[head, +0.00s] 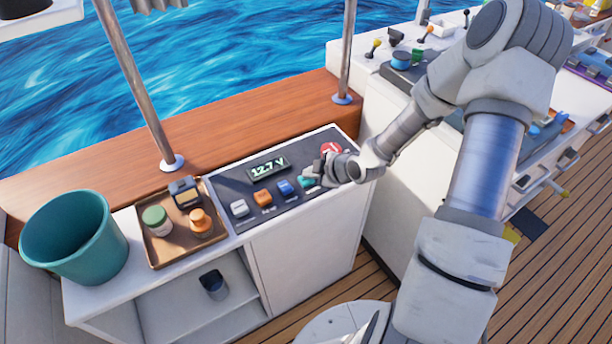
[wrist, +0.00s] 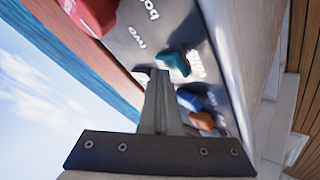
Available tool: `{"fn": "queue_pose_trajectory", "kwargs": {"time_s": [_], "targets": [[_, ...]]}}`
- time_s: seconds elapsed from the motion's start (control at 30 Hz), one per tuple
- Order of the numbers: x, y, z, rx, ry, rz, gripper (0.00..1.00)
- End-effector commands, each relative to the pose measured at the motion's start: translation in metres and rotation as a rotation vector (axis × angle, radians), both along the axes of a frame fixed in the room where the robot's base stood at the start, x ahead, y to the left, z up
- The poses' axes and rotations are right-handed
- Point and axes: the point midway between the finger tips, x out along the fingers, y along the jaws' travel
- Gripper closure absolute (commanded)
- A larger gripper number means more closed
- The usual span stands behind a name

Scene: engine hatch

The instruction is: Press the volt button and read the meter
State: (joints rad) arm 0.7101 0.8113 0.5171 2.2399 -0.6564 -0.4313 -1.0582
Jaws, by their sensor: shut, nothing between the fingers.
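The meter (head: 268,168) on the dark sloped panel (head: 228,185) is lit and reads 12.7 V in green. A teal button (head: 306,181) is on the panel's right part, partly hidden by my gripper (head: 312,174). In the wrist view the teal button (wrist: 174,62) lies just beyond the tips of my gripper (wrist: 158,73). The fingers are shut and empty. The label beside the teal button is washed out by glare, and I cannot read it surely. I cannot tell whether the fingertips touch the button or whether it is pressed.
White (head: 239,208), orange (head: 263,197) and blue (head: 285,187) buttons line the panel's front; a red knob (head: 330,149) is at its right. A brown tray (head: 165,251) with small items and a teal bucket (head: 75,240) stand left. A metal post (head: 347,50) rises behind.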

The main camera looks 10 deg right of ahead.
Motion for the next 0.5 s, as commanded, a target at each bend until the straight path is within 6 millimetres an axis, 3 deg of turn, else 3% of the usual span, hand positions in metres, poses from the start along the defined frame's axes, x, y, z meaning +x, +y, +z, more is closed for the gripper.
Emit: {"fn": "queue_pose_trajectory", "kwargs": {"time_s": [0.5], "targets": [[-0.0005, -0.0004, 0.0087, -0.001, 0.002, -0.001, 1.00]]}}
